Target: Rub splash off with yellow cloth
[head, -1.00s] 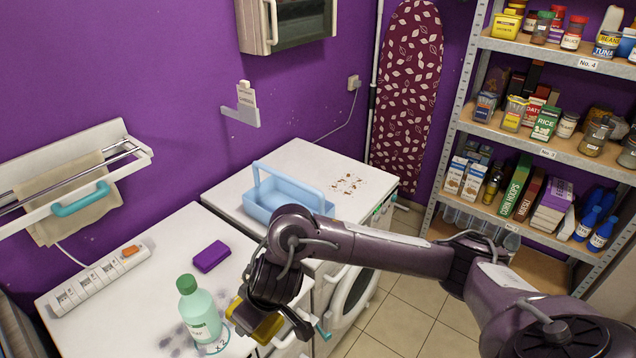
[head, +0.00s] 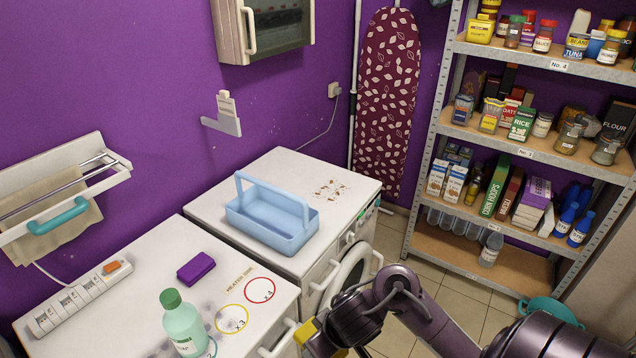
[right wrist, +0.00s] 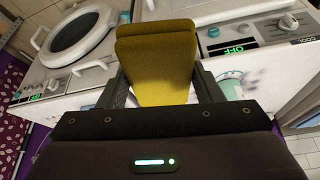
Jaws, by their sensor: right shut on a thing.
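My right gripper (right wrist: 155,95) is shut on a folded yellow cloth (right wrist: 155,62), which is thick and pad-like. In the head view the yellow cloth (head: 306,332) shows at the bottom, by the front edge of the near white top (head: 180,250). Grey smudges (head: 232,300) mark that top around a yellow ring (head: 232,319) and beside the green bottle. A group of brown spots (head: 332,190) lies on the far white machine top (head: 300,165), right of the blue caddy. My left gripper is not in view.
A green bottle (head: 183,325) stands at the near top's front. A purple sponge (head: 196,268) and a power strip (head: 80,297) lie behind it. A red ring (head: 260,290) is bare. The blue caddy (head: 270,215) stands on the far top, beside open floor.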

